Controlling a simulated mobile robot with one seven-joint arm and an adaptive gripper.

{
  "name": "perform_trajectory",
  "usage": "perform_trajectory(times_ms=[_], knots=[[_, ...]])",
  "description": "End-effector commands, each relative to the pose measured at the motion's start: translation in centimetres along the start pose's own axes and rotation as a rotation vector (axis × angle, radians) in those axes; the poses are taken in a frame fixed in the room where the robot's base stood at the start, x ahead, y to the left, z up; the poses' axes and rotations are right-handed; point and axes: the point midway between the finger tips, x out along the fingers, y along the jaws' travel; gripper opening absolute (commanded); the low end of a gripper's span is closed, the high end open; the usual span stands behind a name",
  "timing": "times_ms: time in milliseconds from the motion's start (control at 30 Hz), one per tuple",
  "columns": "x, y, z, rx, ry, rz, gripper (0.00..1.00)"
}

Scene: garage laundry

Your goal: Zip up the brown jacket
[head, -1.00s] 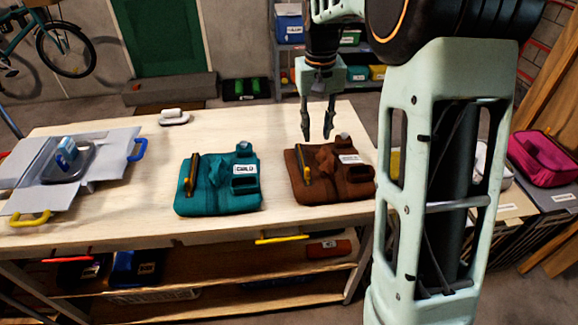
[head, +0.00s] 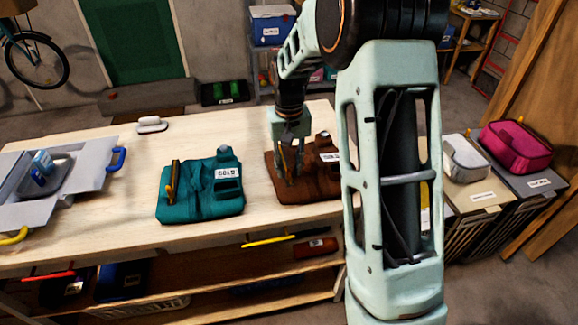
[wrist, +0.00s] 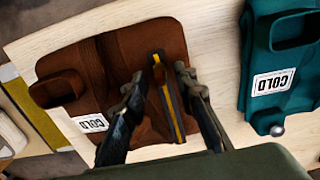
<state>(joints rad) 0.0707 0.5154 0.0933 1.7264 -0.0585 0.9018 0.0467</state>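The brown jacket (head: 318,187) lies folded flat on the light wooden table, partly hidden by my arm in the head view. In the wrist view the brown jacket (wrist: 100,55) shows a white "COLD" label and a dark zip strip with a yellow line (wrist: 168,97). My gripper (head: 290,178) points down over the jacket's left part. In the wrist view the fingers of my gripper (wrist: 160,80) are apart, one on each side of the strip, with brown cloth showing between. I cannot tell whether the fingertips touch the cloth.
A teal jacket (head: 200,192) with a label lies just left of the brown one. A grey open box (head: 88,172) stands at the table's left, and a small white object (head: 152,125) at the back. A pink bag (head: 516,148) and a pale bag (head: 465,158) stand at the right.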

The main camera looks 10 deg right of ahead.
Motion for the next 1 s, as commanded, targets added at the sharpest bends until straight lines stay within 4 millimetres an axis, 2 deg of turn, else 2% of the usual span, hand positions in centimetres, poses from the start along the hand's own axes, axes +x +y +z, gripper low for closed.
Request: perform_trajectory(times_ms=[167, 433, 1000], knots=[[0.02, 0.01, 0.01, 0.000, 0.000, 0.000, 0.26], [0.00, 0.00, 0.01, 0.000, 0.000, 0.000, 0.00], [-0.04, 0.00, -0.03, 0.000, 0.001, 0.000, 0.00]])
